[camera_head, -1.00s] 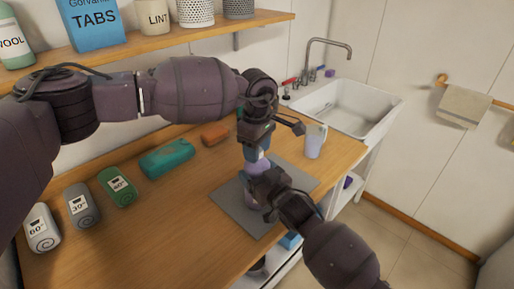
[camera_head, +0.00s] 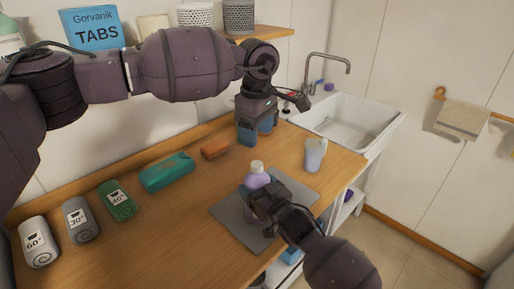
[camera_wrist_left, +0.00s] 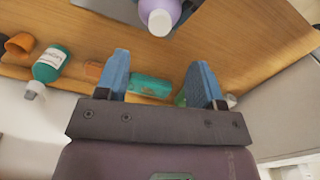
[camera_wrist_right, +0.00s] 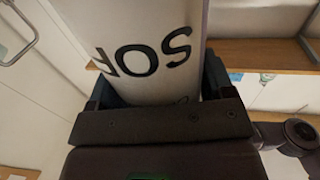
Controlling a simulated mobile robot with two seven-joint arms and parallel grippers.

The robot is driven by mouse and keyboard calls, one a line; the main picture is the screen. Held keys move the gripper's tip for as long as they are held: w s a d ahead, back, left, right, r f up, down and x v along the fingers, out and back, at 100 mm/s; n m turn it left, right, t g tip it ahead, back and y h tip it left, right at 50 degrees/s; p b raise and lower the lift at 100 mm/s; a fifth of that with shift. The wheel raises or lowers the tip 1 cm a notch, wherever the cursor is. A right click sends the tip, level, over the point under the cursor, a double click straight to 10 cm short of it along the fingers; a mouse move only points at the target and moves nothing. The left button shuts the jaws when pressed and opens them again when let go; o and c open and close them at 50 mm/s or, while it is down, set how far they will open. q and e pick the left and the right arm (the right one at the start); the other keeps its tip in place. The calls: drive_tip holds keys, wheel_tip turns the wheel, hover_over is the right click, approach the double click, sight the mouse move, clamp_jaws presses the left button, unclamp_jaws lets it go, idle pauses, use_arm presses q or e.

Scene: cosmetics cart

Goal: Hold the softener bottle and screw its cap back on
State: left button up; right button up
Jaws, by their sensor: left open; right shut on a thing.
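The softener bottle (camera_head: 258,181) is pale purple and stands upright on the grey mat. Its white cap (camera_head: 257,167) sits on top of the neck; how tightly it is screwed on cannot be told. My right gripper (camera_head: 259,206) is shut on the bottle's body, and "SOF" lettering on the bottle (camera_wrist_right: 150,60) shows between its fingers in the right wrist view. My left gripper (camera_head: 257,137) is open and empty, raised behind the bottle and apart from the cap. The left wrist view shows the cap (camera_wrist_left: 159,22) beyond the open blue fingers.
The grey mat (camera_head: 235,222) lies on the wooden counter. A translucent cup (camera_head: 314,155) stands to the right, near the white sink (camera_head: 350,122). A teal pack (camera_head: 167,172), an orange block (camera_head: 215,149) and rolled towels (camera_head: 80,220) lie to the left. A shelf hangs above.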

use_arm(q)
drive_tip(key=shift+r, duration=1.35)
use_arm(e)
drive_tip(key=o, duration=1.7)
use_arm(q)
drive_tip(key=shift+f, duration=0.25)
use_arm(e)
drive_tip(key=v, duration=1.1)
drive_tip(key=shift+w, duration=0.1)
